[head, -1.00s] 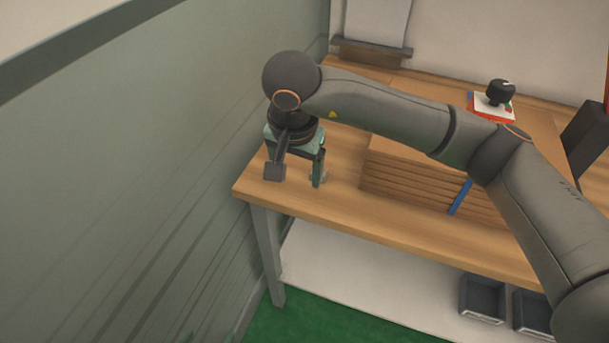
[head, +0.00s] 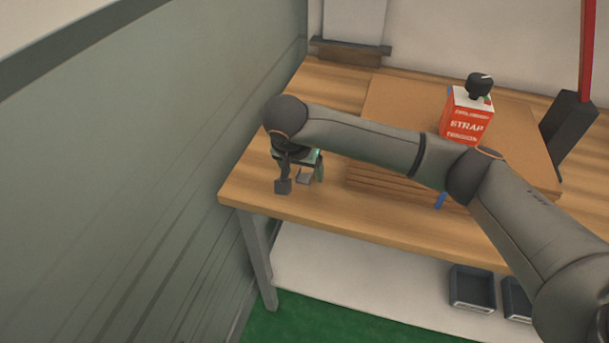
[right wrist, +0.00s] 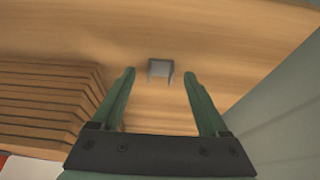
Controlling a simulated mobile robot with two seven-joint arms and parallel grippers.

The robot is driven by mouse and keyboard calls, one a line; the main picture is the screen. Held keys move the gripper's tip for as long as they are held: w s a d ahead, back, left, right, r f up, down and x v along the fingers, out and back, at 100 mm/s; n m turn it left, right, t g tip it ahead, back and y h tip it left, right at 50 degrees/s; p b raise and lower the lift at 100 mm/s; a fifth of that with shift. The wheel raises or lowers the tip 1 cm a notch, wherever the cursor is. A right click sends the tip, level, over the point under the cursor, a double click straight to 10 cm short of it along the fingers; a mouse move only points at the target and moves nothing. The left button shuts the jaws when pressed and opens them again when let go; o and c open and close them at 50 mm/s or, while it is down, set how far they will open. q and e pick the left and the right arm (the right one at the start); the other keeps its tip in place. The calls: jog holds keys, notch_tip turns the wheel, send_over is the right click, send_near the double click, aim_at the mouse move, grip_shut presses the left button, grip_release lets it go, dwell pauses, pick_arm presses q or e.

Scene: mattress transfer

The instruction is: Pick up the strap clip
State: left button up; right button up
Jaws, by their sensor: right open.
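The strap clip looks to be the small grey square piece (head: 304,177) lying on the wooden bench near its left end. In the right wrist view the grey clip (right wrist: 160,68) shows just past the fingertips, centred between them. My right gripper (head: 301,181) points down over it with its two fingers apart, one on each side in the picture. In the right wrist view the open gripper (right wrist: 159,78) has nothing between its green fingers. Whether the fingertips are level with the clip cannot be told. My left gripper is not in view.
A stack of brown boards (head: 400,105) lies right of the clip, with a blue strip at its front. A red box (head: 466,118) marked STRAP with a black knob stands on it. A green-grey wall (head: 130,170) is close on the left. Dark bins (head: 472,288) sit below.

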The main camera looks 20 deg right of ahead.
jog(key=shift+w+d+f, duration=0.1)
jog(key=shift+w+f, duration=0.15)
jog(key=shift+f, duration=0.4)
jog(key=shift+c, duration=0.4)
grip_shut()
